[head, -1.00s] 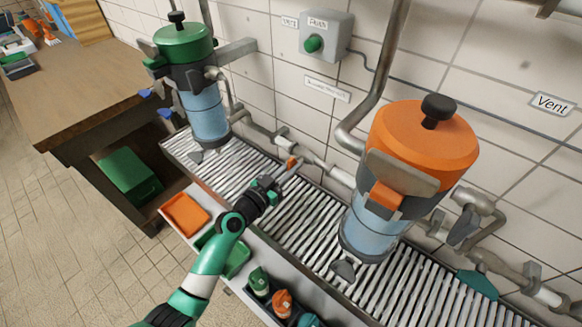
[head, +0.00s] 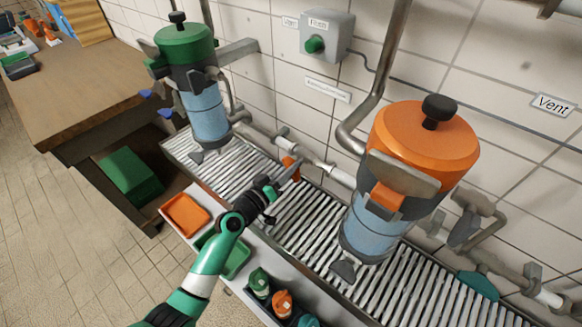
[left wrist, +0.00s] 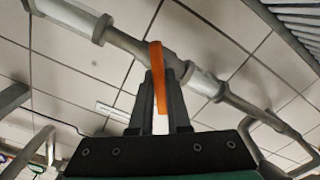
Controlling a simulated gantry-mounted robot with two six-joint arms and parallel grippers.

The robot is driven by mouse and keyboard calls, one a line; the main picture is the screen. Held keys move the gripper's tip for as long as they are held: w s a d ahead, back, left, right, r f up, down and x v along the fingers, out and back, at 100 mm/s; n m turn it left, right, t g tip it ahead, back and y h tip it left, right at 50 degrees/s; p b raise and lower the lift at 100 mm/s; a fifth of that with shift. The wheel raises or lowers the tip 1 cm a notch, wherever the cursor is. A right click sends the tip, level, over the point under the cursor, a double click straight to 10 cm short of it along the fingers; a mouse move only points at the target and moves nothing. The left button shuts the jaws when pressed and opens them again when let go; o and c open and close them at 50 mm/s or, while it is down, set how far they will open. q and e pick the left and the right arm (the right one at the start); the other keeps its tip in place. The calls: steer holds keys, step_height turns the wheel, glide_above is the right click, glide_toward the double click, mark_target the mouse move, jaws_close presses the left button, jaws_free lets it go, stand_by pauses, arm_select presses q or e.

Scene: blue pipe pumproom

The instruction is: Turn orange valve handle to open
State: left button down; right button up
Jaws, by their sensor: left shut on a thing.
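The orange valve handle (head: 289,163) sits on the grey wall pipe, between the two canisters in the head view. In the left wrist view, the orange handle (left wrist: 156,72) stands between the two dark fingers and runs up to the pipe joint. My left gripper (head: 291,175) is shut on this handle; its fingertips (left wrist: 160,100) flank it in the left wrist view. The handle's lower part is partly hidden by the fingers. My right gripper is not in view.
A green-lidded canister (head: 205,105) stands left and an orange-lidded canister (head: 375,235) stands right, near my left arm. A slatted metal grate (head: 300,225) lies below the pipe. An orange tray (head: 186,212) and a green tray (head: 238,258) lie in front.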

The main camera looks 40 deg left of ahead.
arm_select(q)
steer(key=n, duration=0.5)
steer(key=shift+n+p, duration=0.3)
steer(key=n+p, duration=0.1)
steer(key=n, duration=0.4)
steer(key=shift+a+f+n, duration=0.1)
steer(key=shift+f+n, duration=0.05)
steer(key=shift+n, duration=0.15)
steer(key=c, duration=0.9)
jaws_free()
steer(key=shift+s, duration=0.3)
steer(key=s, duration=0.3)
steer(key=s+p, duration=0.1)
steer(key=s, duration=0.3)
steer(key=s+d+p, duration=0.1)
steer(key=s, duration=0.3)
